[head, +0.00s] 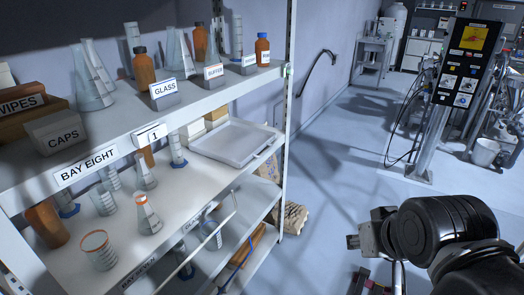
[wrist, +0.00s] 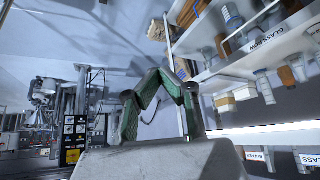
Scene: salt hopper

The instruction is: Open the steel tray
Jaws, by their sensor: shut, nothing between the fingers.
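A shallow pale grey tray (head: 236,146) lies on the middle shelf of the rack, at its right end, in the head view. I see no lid or handle on it, and I cannot tell whether it is steel. My gripper (wrist: 157,77) shows in the wrist view with its green-padded fingers brought together at the tips and nothing between them. In the head view my dark wrist is at the lower right, well apart from the rack and tray; the fingertips are not clear there. I cannot make out the tray in the wrist view.
The rack's top shelf (head: 190,112) holds flasks, bottles and boxes. Beakers and flasks stand left of the tray. A pale rod (head: 200,248) slants across the lower shelves. A black panel post (head: 452,95) stands at right. The floor (head: 345,185) between is clear.

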